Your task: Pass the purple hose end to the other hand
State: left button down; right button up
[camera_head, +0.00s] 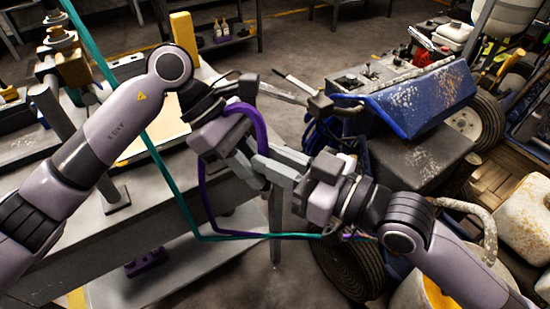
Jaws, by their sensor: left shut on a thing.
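The purple hose (204,190) rises from below, passes behind my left gripper (250,171) and loops over it, coming down to the fingers at mid picture. My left gripper points down and right and is shut on the purple hose end, whose tip is mostly hidden among the fingers. My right gripper (266,162) comes in from the lower right, with its fingers pointing left, right at the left fingers. The fingers of both grippers overlap in the picture, so I cannot tell whether the right one is open or touches the hose.
A teal hose (157,163) runs down past my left arm and then right. A grey workbench (60,255) stands at left. The line striper with a blue hood (420,98) and black wheels stands at right. White containers (528,228) crowd the right edge.

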pick_arm(q)
jog(key=c, duration=0.9)
grip_release()
